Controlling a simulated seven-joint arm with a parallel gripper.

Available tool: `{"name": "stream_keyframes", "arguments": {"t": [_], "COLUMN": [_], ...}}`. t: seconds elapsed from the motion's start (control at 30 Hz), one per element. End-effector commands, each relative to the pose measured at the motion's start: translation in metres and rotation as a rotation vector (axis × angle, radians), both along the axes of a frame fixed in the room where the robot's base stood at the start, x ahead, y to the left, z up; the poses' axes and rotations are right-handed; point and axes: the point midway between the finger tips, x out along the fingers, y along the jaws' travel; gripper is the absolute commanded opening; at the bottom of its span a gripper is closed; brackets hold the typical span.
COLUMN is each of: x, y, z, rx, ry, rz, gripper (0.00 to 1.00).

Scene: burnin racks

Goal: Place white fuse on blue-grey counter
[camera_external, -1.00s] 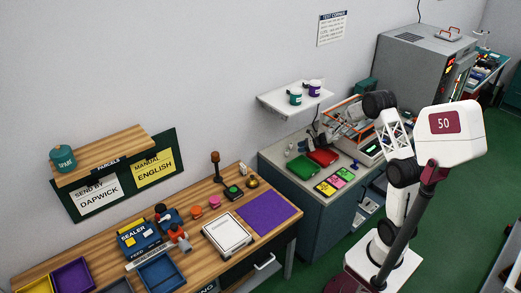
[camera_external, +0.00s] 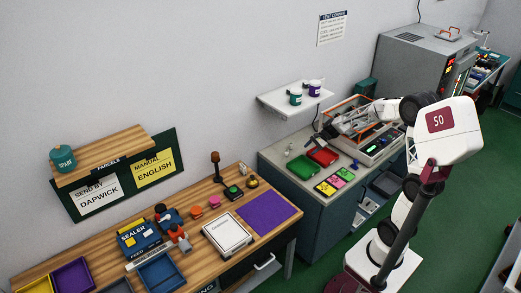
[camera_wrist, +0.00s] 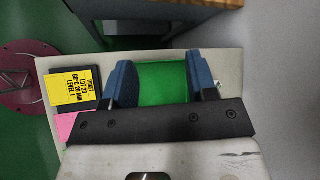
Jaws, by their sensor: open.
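The blue-grey counter (camera_external: 313,220) has a pale top and stands along the wall in the external view; its top (camera_wrist: 58,66) fills the middle of the wrist view. My gripper (camera_wrist: 162,76) is open, its two blue fingers apart over the counter. A green tray (camera_wrist: 163,83) shows between the fingers in the wrist view and also in the external view (camera_external: 301,166); I cannot tell any contact. Small whitish items (camera_external: 291,147) stand at the counter's back left. I cannot make out for certain which thing is the white fuse.
A red tray (camera_external: 323,156) and coloured cards (camera_external: 335,180) lie on the counter. A shelf with two cups (camera_external: 296,97) hangs above it. An orange-framed apparatus stands at the right. A wooden bench (camera_external: 188,206) with a purple mat (camera_external: 269,212) stands at the left.

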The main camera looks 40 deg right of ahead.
Motion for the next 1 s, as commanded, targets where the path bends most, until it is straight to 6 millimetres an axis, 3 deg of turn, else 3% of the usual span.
{"name": "stream_keyframes", "arguments": {"t": [0.1, 0.47, 1.0], "x": [-0.034, -0.135, -0.276], "y": [0.012, 0.031, 0.024], "z": [0.019, 0.055, 0.081], "rx": [-0.088, -0.355, -0.766], "ry": [-0.046, -0.173, -0.344], "rz": [0.107, 0.426, 0.886], "gripper": [0.52, 0.52, 0.52]}}
